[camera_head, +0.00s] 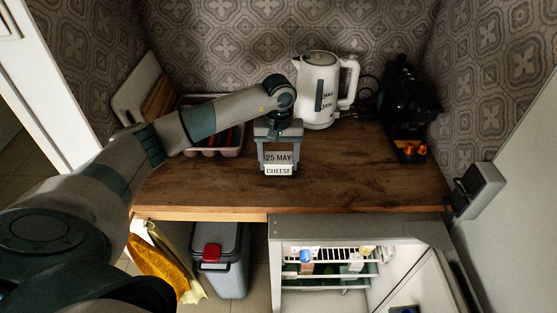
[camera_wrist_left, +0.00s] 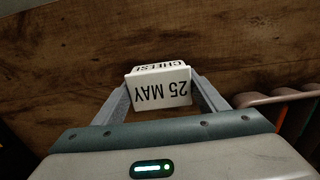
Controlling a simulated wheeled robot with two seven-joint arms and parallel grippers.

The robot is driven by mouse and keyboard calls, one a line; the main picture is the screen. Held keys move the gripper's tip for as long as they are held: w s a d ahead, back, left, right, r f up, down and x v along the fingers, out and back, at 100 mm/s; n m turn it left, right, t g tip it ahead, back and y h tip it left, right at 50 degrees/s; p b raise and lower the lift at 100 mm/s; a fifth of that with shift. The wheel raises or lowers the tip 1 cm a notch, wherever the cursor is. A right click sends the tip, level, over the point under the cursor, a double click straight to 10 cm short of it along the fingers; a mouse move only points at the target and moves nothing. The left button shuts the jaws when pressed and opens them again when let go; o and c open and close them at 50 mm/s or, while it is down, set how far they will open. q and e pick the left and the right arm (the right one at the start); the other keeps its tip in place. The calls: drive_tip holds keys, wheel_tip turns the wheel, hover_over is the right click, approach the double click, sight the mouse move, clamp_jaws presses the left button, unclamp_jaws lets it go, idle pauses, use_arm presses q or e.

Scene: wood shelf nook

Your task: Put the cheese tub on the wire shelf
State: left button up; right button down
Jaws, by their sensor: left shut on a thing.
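The cheese tub (camera_head: 279,170) is a small white tub marked "25 MAY" and "CHEESE". My left gripper (camera_head: 278,158) is shut on it, with one finger on each side, over the front part of the wooden counter. In the left wrist view the tub (camera_wrist_left: 158,86) sits between the two finger ends. I cannot tell whether its base touches the counter. The wire shelf (camera_head: 328,254) shows inside the open fridge below the counter, with several items on and around it. My right gripper is not in view.
A white kettle (camera_head: 318,90) stands behind my gripper, and a black coffee machine (camera_head: 408,100) is at the back right. A cutlery tray (camera_head: 228,148) is on the left. The open fridge door (camera_head: 425,285) is at lower right, a grey bin (camera_head: 220,268) lower left. The counter's right front is clear.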

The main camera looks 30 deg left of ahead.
sight(279, 158)
use_arm(q)
drive_tip(key=shift+f, duration=0.1)
drive_tip(key=o, duration=1.2)
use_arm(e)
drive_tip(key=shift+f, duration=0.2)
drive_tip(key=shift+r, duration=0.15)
use_arm(q)
drive_tip(key=shift+r, duration=0.2)
drive_tip(key=shift+r+b, duration=0.3)
drive_tip(key=shift+r, duration=0.1)
wheel_tip(279, 158, up, 7)
drive_tip(key=b, duration=0.2)
drive_tip(key=shift+b, duration=0.4)
wheel_tip(279, 158, up, 4)
drive_tip(key=shift+r+b, duration=0.1)
drive_tip(key=shift+b, duration=0.45)
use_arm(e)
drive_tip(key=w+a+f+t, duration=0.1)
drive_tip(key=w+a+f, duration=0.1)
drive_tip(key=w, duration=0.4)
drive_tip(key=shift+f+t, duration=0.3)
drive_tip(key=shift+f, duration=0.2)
